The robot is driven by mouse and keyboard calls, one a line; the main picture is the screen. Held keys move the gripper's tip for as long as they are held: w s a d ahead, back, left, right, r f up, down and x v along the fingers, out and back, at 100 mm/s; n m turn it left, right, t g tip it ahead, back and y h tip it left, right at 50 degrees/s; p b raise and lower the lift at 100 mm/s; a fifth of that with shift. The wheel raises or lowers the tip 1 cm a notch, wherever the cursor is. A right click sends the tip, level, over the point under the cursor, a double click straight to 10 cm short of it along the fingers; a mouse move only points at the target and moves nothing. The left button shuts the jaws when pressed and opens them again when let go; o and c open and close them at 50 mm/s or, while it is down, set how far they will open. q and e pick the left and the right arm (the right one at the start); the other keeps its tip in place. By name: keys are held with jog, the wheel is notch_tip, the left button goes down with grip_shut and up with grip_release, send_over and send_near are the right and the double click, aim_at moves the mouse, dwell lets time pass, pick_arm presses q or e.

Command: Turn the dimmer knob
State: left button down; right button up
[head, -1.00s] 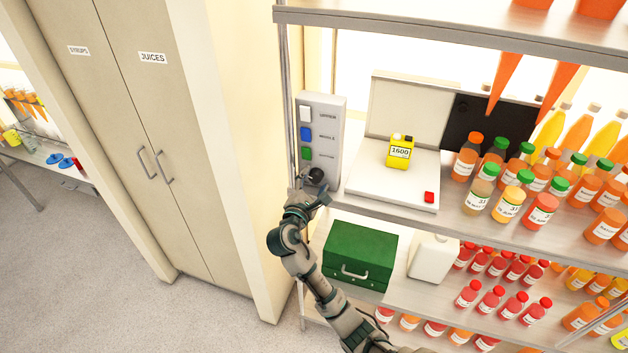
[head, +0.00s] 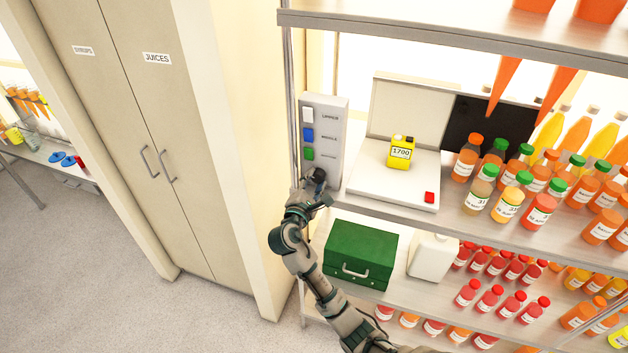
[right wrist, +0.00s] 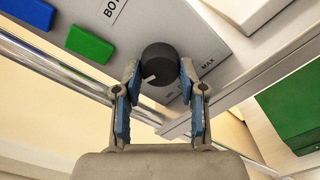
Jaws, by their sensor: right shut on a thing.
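The dimmer knob (right wrist: 160,64) is a round black knob with a white mark, low on a grey panel (head: 334,140). In the right wrist view a MAX label shows beside it. My right gripper (right wrist: 160,80) has its two fingers on either side of the knob and is shut on it. In the head view the gripper (head: 313,188) is at the panel's bottom, partly covering the knob (head: 318,174). My left gripper is not in view.
White, blue (head: 307,134) and green (head: 308,153) switches sit above the knob. A white open case (head: 385,188) with a red button stands right of the panel. A green box (head: 360,252) and a white jug (head: 433,257) are on the shelf below. Bottles fill the right side.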

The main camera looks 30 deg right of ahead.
jog(key=o, duration=1.1)
jog(key=shift+r, duration=0.1)
jog(key=shift+o, duration=0.2)
jog(key=shift+d, duration=0.1)
jog(key=v, duration=1.2)
jog(key=shift+w, duration=0.15)
